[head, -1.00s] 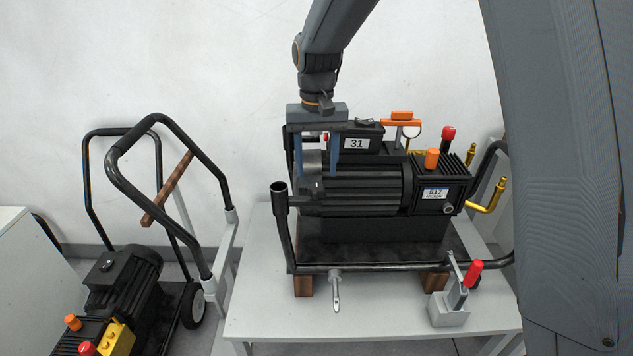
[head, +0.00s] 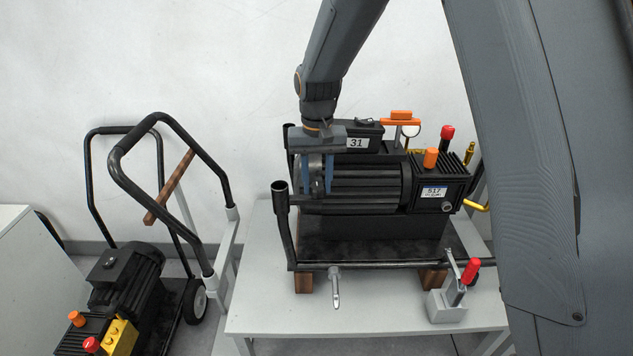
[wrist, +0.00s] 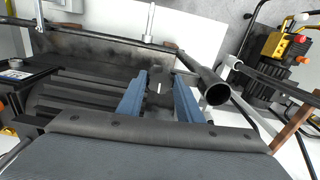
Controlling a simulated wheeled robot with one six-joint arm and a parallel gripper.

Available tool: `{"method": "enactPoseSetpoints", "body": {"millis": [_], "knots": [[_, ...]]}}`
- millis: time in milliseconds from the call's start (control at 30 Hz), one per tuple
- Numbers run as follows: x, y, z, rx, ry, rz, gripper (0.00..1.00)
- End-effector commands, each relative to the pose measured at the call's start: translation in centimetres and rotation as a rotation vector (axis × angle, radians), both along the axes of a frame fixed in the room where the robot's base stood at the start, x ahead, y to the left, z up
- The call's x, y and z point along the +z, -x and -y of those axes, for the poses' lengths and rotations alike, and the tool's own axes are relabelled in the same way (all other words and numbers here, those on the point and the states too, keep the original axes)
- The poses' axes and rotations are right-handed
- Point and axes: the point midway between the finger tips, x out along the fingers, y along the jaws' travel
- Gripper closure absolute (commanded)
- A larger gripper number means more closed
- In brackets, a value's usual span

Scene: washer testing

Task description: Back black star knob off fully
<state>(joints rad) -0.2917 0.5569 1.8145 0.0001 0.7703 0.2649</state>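The black star knob (wrist: 160,78) shows in the wrist view as a dark, roundish piece with a small light mark. It sits between the fingertips of my gripper (wrist: 160,82), which appear to touch it on both sides; its exact lobes are hard to make out. The knob itself is hidden or too dark to tell in the head view.
The pump stands in a black tube frame on a grey table (head: 270,315). An upright open tube (head: 281,205) rises left of my gripper; it is close to the right finger in the wrist view. A red-handled clamp (head: 455,290) stands at front right. A trolley with another pump (head: 125,280) is left.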

Motion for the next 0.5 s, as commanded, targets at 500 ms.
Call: {"method": "enactPoseSetpoints", "body": {"millis": [500], "knots": [[0.09, -0.05, 0.00, 0.168, 0.000, 0.000, 0.90]]}}
